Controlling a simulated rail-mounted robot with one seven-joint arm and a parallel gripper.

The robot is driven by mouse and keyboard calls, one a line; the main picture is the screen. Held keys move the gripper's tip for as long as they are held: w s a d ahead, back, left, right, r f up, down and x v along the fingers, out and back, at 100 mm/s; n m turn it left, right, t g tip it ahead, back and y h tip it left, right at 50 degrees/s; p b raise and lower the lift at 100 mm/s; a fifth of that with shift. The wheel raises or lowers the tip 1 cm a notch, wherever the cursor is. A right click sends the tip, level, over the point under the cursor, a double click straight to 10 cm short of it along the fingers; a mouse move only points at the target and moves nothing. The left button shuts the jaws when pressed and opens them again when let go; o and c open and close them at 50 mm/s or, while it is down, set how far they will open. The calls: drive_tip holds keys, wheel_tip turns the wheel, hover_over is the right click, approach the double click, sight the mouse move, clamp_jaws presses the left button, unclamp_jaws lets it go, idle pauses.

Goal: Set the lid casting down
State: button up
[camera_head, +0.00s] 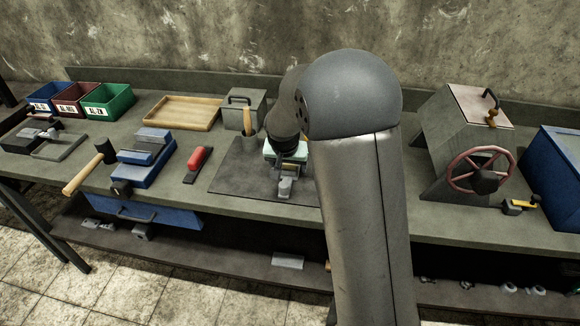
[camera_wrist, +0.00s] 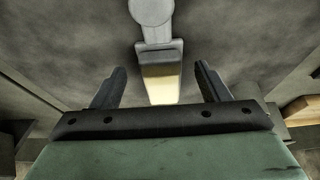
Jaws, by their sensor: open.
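The lid casting (camera_wrist: 158,50) looks like a small grey piece with a round disc at one end and a bright yellowish face at the near end. It lies on the dark mat (camera_head: 232,171), and its grey end shows in the head view (camera_head: 286,188). My gripper (camera_wrist: 160,82) is open. Its two fingers stand apart on either side of the casting's near end, with a gap on both sides. In the head view my gripper (camera_head: 287,168) is low over the mat, and my arm hides part of it.
Left of the mat lie a red-handled tool (camera_head: 199,160), a blue vise (camera_head: 146,157) and a hammer (camera_head: 90,168). Behind stand a grey box (camera_head: 243,107) and a wooden tray (camera_head: 183,111). A grey machine with a red handwheel (camera_head: 480,170) stands right. Bare mat surrounds the casting.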

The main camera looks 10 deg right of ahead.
drive_tip(key=shift+x, duration=0.9)
drive_tip(key=shift+w+r, duration=0.1)
drive_tip(key=shift+r, duration=0.05)
drive_tip(key=c, duration=1.5)
